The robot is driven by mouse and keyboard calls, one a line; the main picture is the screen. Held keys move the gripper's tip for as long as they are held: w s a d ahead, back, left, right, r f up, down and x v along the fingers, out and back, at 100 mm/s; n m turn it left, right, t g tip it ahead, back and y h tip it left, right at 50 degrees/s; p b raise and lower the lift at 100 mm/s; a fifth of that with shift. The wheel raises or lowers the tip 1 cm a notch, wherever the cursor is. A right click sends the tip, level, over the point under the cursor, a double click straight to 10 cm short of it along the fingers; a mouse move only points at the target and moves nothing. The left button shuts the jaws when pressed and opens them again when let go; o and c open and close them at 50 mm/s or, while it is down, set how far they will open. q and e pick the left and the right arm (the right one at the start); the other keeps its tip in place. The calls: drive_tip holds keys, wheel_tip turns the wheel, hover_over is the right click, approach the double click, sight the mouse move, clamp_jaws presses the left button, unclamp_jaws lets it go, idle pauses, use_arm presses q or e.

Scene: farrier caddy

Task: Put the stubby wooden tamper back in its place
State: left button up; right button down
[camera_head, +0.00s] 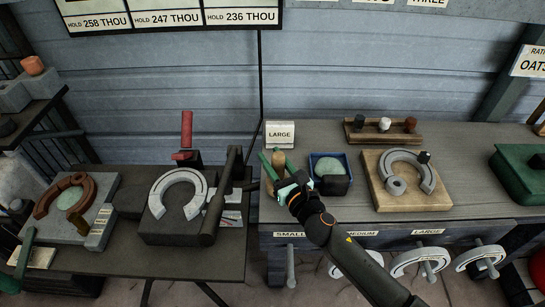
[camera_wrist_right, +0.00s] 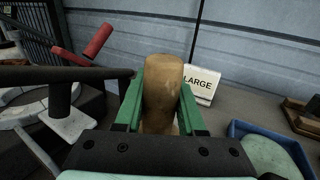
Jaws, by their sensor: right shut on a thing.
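The stubby wooden tamper (camera_wrist_right: 163,85) is upright between the two green fingers of my right gripper (camera_wrist_right: 160,108), which is shut on it. In the head view the tamper (camera_head: 279,160) shows as a small brown shape at the left end of the right bench, by the green fingers of my right gripper (camera_head: 275,171). Its lower end is mostly hidden by the gripper, so I cannot tell whether it touches the bench.
A white LARGE sign (camera_head: 280,134) stands behind the tamper. A blue tray (camera_head: 313,158) with a pale green round thing is close on the right. A wooden board (camera_head: 383,195) with a grey horseshoe lies farther right. A dark bar (camera_head: 221,195) and red-handled tool (camera_head: 186,135) are left.

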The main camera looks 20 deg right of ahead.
drive_tip(key=shift+f, duration=0.35)
drive_tip(key=shift+f+b, duration=0.5)
drive_tip(key=shift+b, duration=0.1)
idle(0.3)
drive_tip(key=c, duration=0.9)
unclamp_jaws()
drive_tip(key=o, duration=0.5)
drive_tip(key=shift+s, duration=0.15)
